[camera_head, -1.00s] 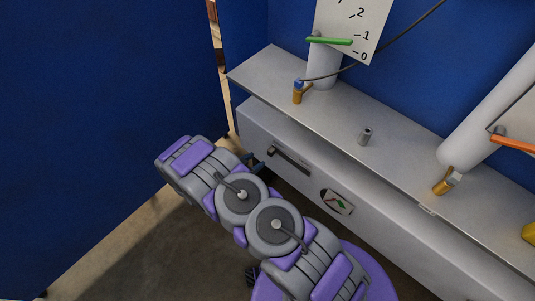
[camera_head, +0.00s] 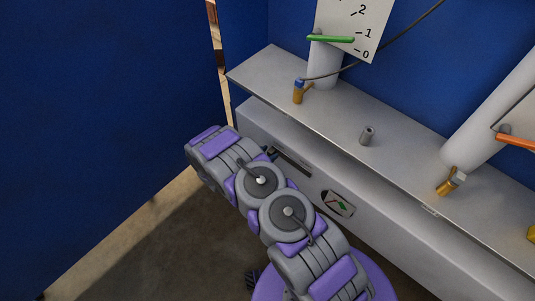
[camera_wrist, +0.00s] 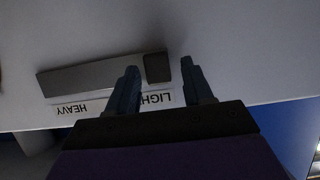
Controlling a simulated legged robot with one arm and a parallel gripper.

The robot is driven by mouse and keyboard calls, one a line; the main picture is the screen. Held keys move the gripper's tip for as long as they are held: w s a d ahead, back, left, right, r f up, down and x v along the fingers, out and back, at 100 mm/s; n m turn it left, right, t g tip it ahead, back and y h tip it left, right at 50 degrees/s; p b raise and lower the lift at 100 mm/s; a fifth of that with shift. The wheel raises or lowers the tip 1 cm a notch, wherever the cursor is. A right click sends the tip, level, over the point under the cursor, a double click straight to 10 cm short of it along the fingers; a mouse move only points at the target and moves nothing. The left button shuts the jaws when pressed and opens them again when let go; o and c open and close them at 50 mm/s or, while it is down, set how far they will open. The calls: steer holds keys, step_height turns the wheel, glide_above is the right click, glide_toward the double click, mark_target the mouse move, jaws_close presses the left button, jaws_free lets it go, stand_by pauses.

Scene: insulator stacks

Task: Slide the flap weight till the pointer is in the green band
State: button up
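The flap weight, a dark block (camera_wrist: 157,67), sits at the LIGHT end of a grey slot (camera_wrist: 90,76) in the wrist view. Labels HEAVY (camera_wrist: 78,109) and LIGHT (camera_wrist: 155,98) appear upside down along the slot. My gripper (camera_wrist: 160,68) is open, with one finger on each side of the block and a visible gap to both; contact does not show.
A grey ledge (camera_head: 400,160) juts out above the panel front (camera_head: 390,235). A blue wall (camera_head: 100,110) stands at left.

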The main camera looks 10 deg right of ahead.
mark_target(281, 155)
steer(key=shift+d, duration=0.1)
jaws_close()
stand_by(0.3)
steer(key=shift+s, duration=0.1)
steer(key=s+d, duration=0.1)
steer(key=s+d+p, duration=0.1)
steer(key=shift+s+r, duration=0.1)
steer(key=shift+s, duration=0.25)
steer(key=shift+s+d, duration=0.1)
steer(key=shift+d, duration=0.1)
steer(key=shift+c, duration=0.3)
jaws_free()
steer(key=shift+a, duration=0.35)
steer(key=shift+o, duration=0.7)
steer(key=shift+d, duration=0.25)
